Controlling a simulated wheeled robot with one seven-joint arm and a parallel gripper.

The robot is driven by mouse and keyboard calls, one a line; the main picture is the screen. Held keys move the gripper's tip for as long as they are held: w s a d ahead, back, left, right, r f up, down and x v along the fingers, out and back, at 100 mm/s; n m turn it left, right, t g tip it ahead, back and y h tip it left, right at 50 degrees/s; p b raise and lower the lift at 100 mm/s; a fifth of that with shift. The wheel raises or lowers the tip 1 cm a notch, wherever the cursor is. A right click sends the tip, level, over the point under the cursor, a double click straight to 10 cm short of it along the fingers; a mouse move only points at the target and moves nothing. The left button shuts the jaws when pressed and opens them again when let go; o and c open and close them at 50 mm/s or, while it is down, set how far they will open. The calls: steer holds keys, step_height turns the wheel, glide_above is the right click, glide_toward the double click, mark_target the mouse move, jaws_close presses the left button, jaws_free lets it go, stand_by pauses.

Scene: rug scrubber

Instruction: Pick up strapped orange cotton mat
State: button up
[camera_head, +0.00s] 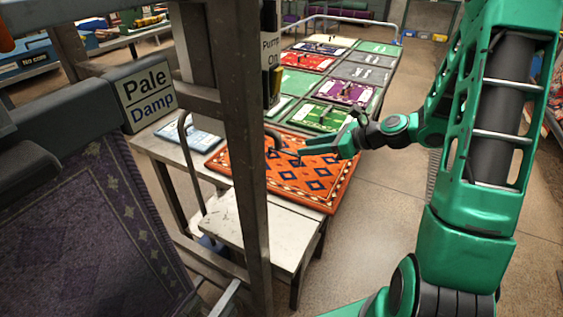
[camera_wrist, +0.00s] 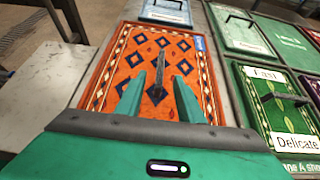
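The orange cotton mat (camera_head: 305,192) has dark diamond shapes and a patterned border. It lies flat at the near end of the long table, and it also shows in the wrist view (camera_wrist: 120,72). A dark strap or handle (camera_wrist: 159,72) stands up near its middle. My gripper (camera_head: 303,152) is over the mat. In the wrist view its green fingers (camera_wrist: 160,98) are spread apart, with the strap appearing between them. No finger is seen to press on the strap. How far the fingertips are above the mat cannot be told.
Several other mats lie along the table, among them a green one (camera_wrist: 272,108) beside the orange mat. A pale bare board (camera_head: 262,232) lies in front. A metal post (camera_head: 240,130) and a purple mat (camera_head: 90,230) stand to the left.

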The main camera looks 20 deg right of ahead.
mark_target(285, 150)
steer(key=x, duration=1)
steer(key=shift+w+a+f, duration=0.1)
steer(key=shift+w+f, duration=0.1)
steer(key=shift+w, duration=0.1)
jaws_close()
